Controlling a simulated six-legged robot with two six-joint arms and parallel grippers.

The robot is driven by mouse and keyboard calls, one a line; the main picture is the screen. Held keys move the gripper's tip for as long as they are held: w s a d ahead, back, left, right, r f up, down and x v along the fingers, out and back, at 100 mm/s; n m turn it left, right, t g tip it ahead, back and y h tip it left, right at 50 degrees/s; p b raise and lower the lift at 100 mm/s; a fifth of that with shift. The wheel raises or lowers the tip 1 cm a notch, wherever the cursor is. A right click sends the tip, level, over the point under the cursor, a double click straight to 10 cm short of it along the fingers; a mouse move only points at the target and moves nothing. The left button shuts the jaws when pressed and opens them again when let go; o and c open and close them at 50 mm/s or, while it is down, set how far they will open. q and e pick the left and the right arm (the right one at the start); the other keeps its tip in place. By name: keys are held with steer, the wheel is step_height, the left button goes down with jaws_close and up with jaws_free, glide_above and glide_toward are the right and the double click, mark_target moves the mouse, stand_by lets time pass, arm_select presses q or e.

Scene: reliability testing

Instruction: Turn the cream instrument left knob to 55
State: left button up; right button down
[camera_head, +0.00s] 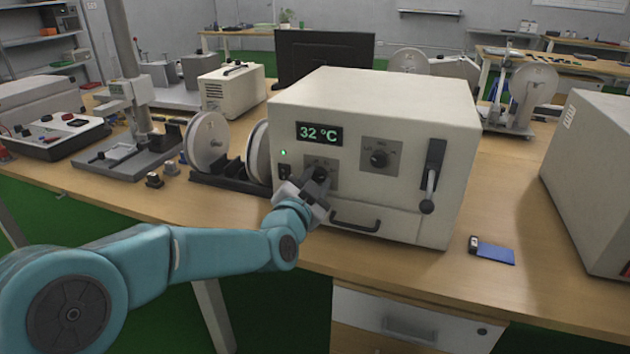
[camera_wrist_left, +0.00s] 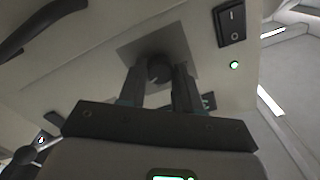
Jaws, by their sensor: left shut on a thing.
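The cream instrument (camera_head: 370,110) stands on the wooden bench, and its green display (camera_head: 319,134) reads 32 °C. Its left knob (camera_head: 320,173) is below the display, partly hidden by my gripper in the head view. My left gripper (camera_head: 312,184) is at this knob. In the left wrist view the dark left knob (camera_wrist_left: 159,69) sits between the two fingers of my left gripper (camera_wrist_left: 159,82), which is shut on it. My right gripper is in neither view.
The instrument also has a right knob (camera_head: 379,159), a lever (camera_head: 429,190) and a front handle (camera_head: 355,221). A rocker switch (camera_wrist_left: 230,23) and green light are beside the left knob. A blue card (camera_head: 496,253) lies at the right. Reels (camera_head: 207,143) stand at the left.

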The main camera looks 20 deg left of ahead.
arm_select(q)
steer(key=shift+f, duration=0.1)
steer(key=o, duration=1)
steer(key=shift+o, duration=0.2)
steer(key=s, duration=1.6)
steer(key=shift+s+a, duration=0.2)
steer(key=shift+a, duration=0.1)
